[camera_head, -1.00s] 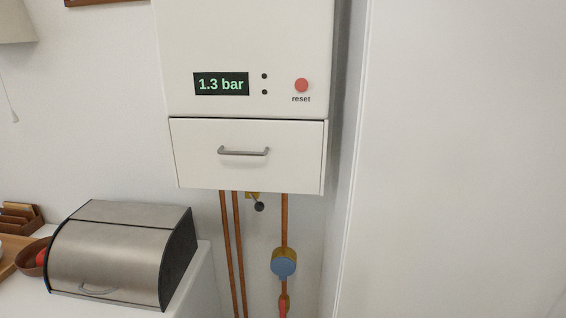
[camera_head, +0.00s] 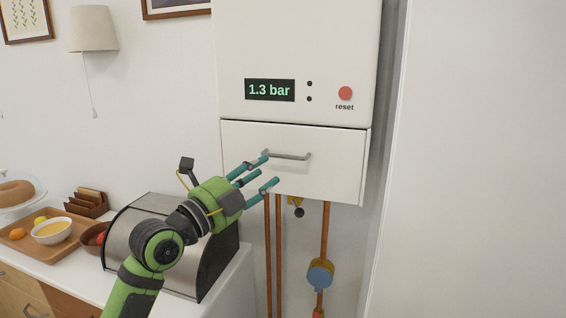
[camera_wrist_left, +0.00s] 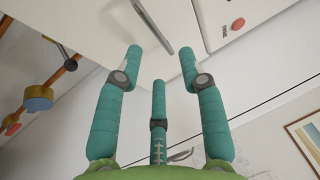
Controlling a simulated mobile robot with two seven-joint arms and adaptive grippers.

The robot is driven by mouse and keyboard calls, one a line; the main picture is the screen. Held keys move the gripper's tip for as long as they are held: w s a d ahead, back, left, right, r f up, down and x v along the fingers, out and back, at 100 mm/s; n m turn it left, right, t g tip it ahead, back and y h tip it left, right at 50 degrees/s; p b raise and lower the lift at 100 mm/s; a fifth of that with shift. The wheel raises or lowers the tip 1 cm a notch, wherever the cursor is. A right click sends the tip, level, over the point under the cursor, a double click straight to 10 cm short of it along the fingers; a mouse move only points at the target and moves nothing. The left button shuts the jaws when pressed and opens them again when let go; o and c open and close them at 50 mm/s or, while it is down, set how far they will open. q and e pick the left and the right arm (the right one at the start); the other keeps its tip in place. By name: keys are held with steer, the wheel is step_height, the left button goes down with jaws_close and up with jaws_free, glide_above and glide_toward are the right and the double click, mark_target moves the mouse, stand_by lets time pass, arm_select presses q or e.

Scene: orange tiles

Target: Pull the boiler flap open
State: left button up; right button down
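The boiler flap (camera_head: 325,178) is a white front panel under the boiler body (camera_head: 300,40), and it looks closed. Its grey bar handle (camera_head: 287,155) runs across the upper middle. My left gripper (camera_head: 268,170) has three teal fingers, spread open and empty, at the left end of the handle in the head view. In the left wrist view the handle (camera_wrist_left: 152,24) lies beyond the fingertips, between the two outer fingers (camera_wrist_left: 160,52), and nothing is between them. I cannot tell whether a fingertip touches the flap. My right gripper is not in view.
Copper pipes (camera_head: 278,240) and a blue-capped valve (camera_head: 320,274) hang below the boiler. A metal bread bin (camera_head: 125,235) stands on the counter under my left arm. A wooden tray (camera_head: 45,252) lies further left. A white wall panel (camera_head: 480,160) closes off the right.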

mark_target(280, 161)
arm_select(q)
steer(key=p+x, duration=0.3)
steer(key=x, duration=0.3)
steer(key=shift+w+d, duration=0.1)
steer(key=shift+w, duration=0.2)
jaws_close()
